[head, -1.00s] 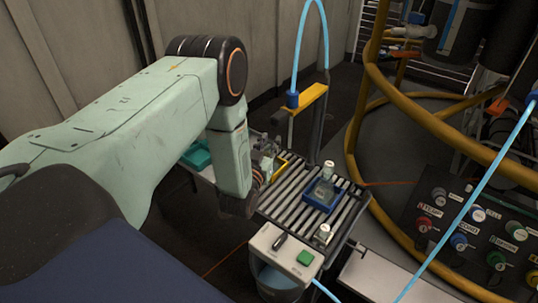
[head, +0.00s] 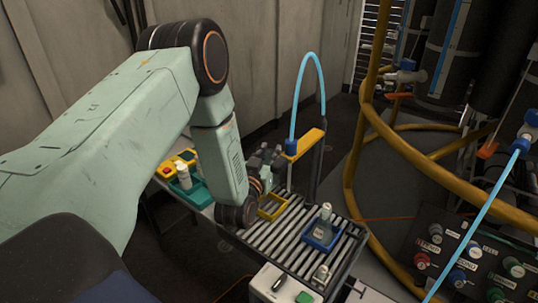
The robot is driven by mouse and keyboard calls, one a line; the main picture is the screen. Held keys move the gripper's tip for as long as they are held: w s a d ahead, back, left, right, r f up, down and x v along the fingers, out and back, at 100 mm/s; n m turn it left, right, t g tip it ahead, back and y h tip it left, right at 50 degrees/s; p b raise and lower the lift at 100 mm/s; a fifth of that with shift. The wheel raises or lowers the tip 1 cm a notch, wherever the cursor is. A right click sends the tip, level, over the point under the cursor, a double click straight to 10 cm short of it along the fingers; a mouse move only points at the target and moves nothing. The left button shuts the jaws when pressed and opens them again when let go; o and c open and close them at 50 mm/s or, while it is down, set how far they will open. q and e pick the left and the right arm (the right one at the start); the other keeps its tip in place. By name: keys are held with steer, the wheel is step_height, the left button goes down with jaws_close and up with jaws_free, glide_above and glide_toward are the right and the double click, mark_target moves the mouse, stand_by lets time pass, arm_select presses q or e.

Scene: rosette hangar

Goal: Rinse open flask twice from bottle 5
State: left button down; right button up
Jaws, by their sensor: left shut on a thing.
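My left gripper (head: 264,165) is beyond the wrist of my left arm, above the roller table, near the yellow holder (head: 272,207). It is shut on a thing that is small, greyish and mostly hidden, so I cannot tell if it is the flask. A clear vessel with a white cap (head: 324,225) stands upright in a blue holder (head: 320,242) on the rollers. A white bottle (head: 184,178) stands at the teal tray (head: 191,189) on the left. No number is readable on any of them. My right gripper is not in view.
A light blue hose (head: 294,95) arches down to a yellow bar (head: 304,144) behind the rollers (head: 290,240). A small capped vial (head: 321,272) stands near the front. A green button (head: 304,297) is on the front box. A yellow tube frame (head: 352,170) rises to the right.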

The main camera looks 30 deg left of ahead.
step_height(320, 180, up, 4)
steer(key=p, duration=0.3)
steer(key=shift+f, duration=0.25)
stand_by(0.7)
